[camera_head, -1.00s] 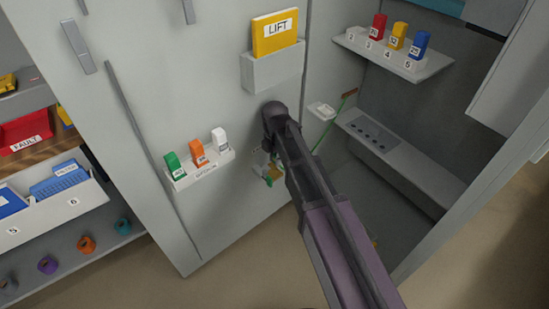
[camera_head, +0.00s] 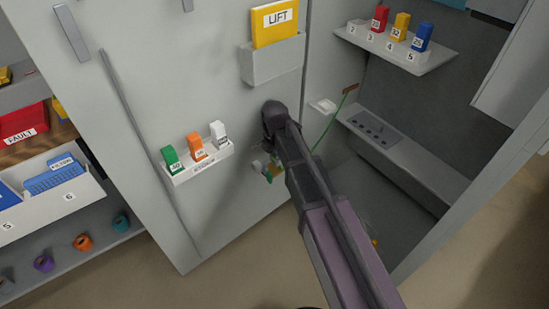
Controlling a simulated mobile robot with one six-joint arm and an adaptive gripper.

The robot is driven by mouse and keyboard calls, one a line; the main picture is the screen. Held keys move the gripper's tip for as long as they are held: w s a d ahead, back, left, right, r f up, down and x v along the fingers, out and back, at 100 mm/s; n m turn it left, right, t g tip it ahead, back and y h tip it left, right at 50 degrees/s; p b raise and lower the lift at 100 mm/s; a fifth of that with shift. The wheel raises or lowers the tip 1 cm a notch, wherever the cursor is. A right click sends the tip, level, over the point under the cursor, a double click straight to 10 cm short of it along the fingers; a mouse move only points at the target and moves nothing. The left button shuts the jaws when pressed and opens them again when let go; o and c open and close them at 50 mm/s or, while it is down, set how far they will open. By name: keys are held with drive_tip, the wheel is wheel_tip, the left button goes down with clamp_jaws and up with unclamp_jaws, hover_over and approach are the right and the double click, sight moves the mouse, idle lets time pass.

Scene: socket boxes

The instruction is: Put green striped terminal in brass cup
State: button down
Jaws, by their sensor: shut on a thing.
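My arm reaches from the bottom right up to a dark joint in front of the grey cabinet door. My gripper (camera_head: 266,169) is mostly hidden behind this arm, left of the forearm. A small green and yellow piece (camera_head: 275,172) shows at it, which seems to be the green striped terminal held in the shut jaws. A green lead (camera_head: 333,124) with a brown end (camera_head: 350,88) runs behind the arm to the right; whether it joins the held piece is hidden. I cannot make out the brass cup for certain; a small brassy spot (camera_head: 375,242) shows low in the cabinet.
A door rack (camera_head: 201,166) holds green, orange and white blocks. Above it a pocket (camera_head: 272,61) holds a yellow LIFT book. Inside the open cabinet are a numbered shelf (camera_head: 440,60) with coloured blocks and a ledge with a dark panel (camera_head: 371,130). Bins stand at left.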

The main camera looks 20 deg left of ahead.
drive_tip(key=shift+f+b, duration=0.35)
idle(0.6)
drive_tip(key=shift+f+b, duration=0.6)
drive_tip(key=shift+f, duration=0.2)
idle(0.4)
drive_tip(key=shift+c, duration=2.4)
unclamp_jaws()
drive_tip(key=shift+r, duration=0.2)
